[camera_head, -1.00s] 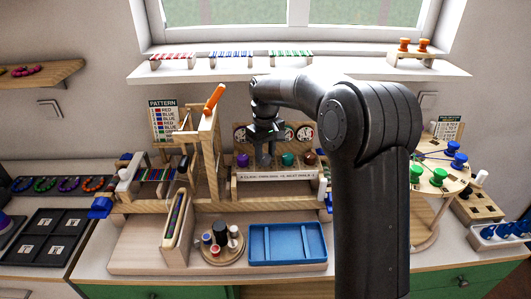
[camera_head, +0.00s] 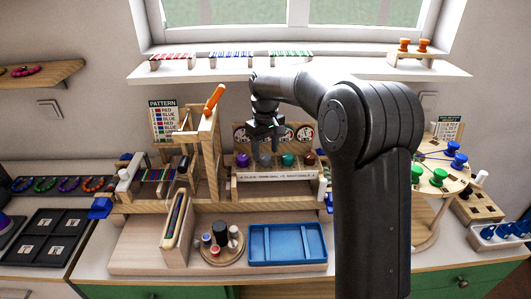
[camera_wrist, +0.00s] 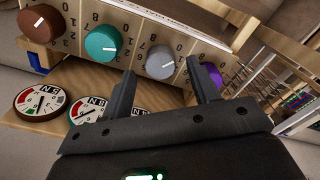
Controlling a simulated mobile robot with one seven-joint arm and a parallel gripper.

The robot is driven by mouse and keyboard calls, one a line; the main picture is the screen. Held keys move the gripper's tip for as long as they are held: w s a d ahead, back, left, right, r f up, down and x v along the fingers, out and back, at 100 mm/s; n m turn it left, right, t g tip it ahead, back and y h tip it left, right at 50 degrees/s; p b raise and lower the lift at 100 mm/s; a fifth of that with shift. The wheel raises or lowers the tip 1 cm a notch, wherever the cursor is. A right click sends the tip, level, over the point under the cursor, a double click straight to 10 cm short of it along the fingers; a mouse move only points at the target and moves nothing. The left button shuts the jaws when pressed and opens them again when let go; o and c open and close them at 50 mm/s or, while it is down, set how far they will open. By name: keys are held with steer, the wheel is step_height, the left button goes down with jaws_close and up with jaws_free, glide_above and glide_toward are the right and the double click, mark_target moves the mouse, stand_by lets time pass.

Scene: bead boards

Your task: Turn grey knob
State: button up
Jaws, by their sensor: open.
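The grey knob (camera_wrist: 160,61) sits on a wooden panel with printed numbers, between the teal knob (camera_wrist: 103,43) and the purple knob (camera_wrist: 208,75) in the wrist view. In the head view the grey knob (camera_head: 265,160) shows just below my gripper. My gripper (camera_head: 263,141) is open; it also shows in the wrist view (camera_wrist: 165,85), with one finger to each side of the grey knob's lower part in the picture. The knob has a white pointer line. I see no contact between fingers and knob.
A brown knob (camera_wrist: 41,24) is at the row's far end. Round dials (camera_wrist: 40,102) stand behind the knobs. A wooden frame with an orange handle (camera_head: 214,98) rises to the left. A blue tray (camera_head: 288,243) lies in front.

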mark_target(266, 158)
step_height(266, 158, up, 9)
steer(key=shift+r, duration=0.15)
stand_by(0.4)
steer(key=s+d+r+m+t, duration=0.1)
steer(key=s+d+r+m, duration=0.15)
steer(key=s, duration=0.65)
steer(key=s+d+r+m+t, duration=0.1)
steer(key=s+d+r+t, duration=0.2)
steer(key=s, duration=0.6)
steer(key=s+d+f+m, duration=0.2)
steer(key=s+d+f, duration=0.1)
steer(key=s, duration=0.6)
steer(key=s+d+f+m+t, duration=0.1)
steer(key=s+d+f, duration=0.2)
steer(key=s, duration=0.6)
steer(key=shift+d+f+m+t, duration=0.2)
steer(key=shift+f+m+t, duration=0.15)
steer(key=shift+f, duration=0.6)
stand_by(2.5)
